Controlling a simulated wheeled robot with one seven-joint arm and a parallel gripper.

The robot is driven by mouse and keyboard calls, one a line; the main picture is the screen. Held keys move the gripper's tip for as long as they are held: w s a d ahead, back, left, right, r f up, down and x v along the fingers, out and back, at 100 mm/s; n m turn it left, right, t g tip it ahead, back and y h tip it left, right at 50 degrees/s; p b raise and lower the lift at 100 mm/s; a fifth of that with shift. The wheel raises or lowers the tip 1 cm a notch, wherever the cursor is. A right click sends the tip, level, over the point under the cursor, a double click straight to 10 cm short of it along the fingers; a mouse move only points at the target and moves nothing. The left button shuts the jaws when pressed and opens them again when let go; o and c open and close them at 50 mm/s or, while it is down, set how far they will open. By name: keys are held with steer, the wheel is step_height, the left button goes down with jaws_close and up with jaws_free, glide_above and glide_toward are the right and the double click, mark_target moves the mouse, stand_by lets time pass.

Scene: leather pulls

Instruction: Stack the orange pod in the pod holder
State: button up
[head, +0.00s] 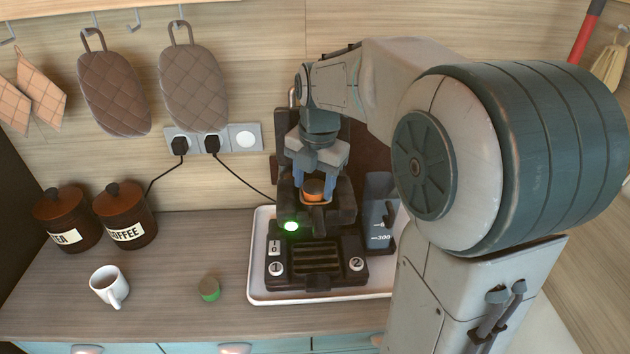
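The orange pod (314,195) has a dark grey top and sits upright at the front of the black coffee machine (318,262). My gripper (315,184) points down there, with one blue finger on each side of the pod. I cannot tell whether the fingers touch it. The pod holder (318,214) seems to be the dark part just under the pod. The view does not show clearly whether the pod rests in it or hangs just above it.
The machine stands on a white tray (258,285), with a water tank (380,215) on its right and a green light in front. A green pod (209,289), white mug (109,286) and two brown canisters (125,212) stand to the left. My arm covers the right side.

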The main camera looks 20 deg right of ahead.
mark_target(319, 189)
steer(key=shift+s+d+f, duration=0.15)
steer(key=shift+s+f, duration=0.2)
steer(key=shift+f, duration=0.3)
step_height(319, 189, up, 14)
steer(key=s+f+m+t, duration=0.2)
steer(key=s+f+m, duration=1.3)
steer(key=m, duration=1.2)
steer(key=shift+s+f+t+h, duration=0.2)
steer(key=shift+s+t+h, duration=0.15)
steer(key=shift+s, duration=0.5)
steer(key=shift+c, duration=0.3)
